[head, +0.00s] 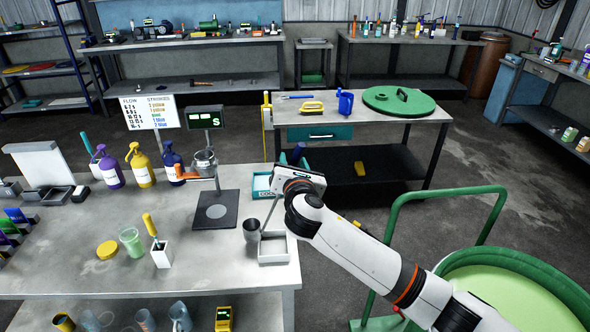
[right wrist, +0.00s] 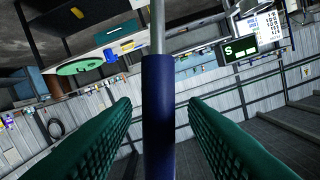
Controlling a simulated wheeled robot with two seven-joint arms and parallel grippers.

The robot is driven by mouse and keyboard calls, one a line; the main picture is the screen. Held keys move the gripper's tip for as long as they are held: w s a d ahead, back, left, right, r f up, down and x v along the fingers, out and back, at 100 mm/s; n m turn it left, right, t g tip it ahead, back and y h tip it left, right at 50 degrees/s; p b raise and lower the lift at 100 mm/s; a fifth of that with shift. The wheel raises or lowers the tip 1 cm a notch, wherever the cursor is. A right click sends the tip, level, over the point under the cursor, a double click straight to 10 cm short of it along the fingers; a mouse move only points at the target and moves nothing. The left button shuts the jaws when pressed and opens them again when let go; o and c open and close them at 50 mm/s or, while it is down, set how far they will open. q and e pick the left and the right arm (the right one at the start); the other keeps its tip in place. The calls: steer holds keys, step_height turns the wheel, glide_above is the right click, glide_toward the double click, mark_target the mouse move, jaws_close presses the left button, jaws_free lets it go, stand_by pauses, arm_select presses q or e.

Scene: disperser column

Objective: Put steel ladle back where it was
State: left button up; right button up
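The steel ladle shows in the head view as a thin rod (head: 270,213) that runs down from my right gripper towards a white tray (head: 279,259) at the bench's right edge. A dark steel cup (head: 251,229) sits at the rod's lower end, by the tray's left side; I cannot tell if they are joined. In the right wrist view, the ladle's blue handle (right wrist: 158,115) lies between the green fingers of my right gripper (right wrist: 160,104), with gaps on both sides. The gripper is open. My left gripper is not in view.
A white holder (head: 161,254) and a green cup (head: 131,242) are farther left. A green-railed cart with a drum (head: 510,285) stands right of the bench.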

steer(key=shift+r, duration=0.55)
steer(key=s+b, duration=0.2)
steer(key=s, duration=1)
steer(key=shift+d+r, duration=0.15)
steer(key=shift+r, duration=0.25)
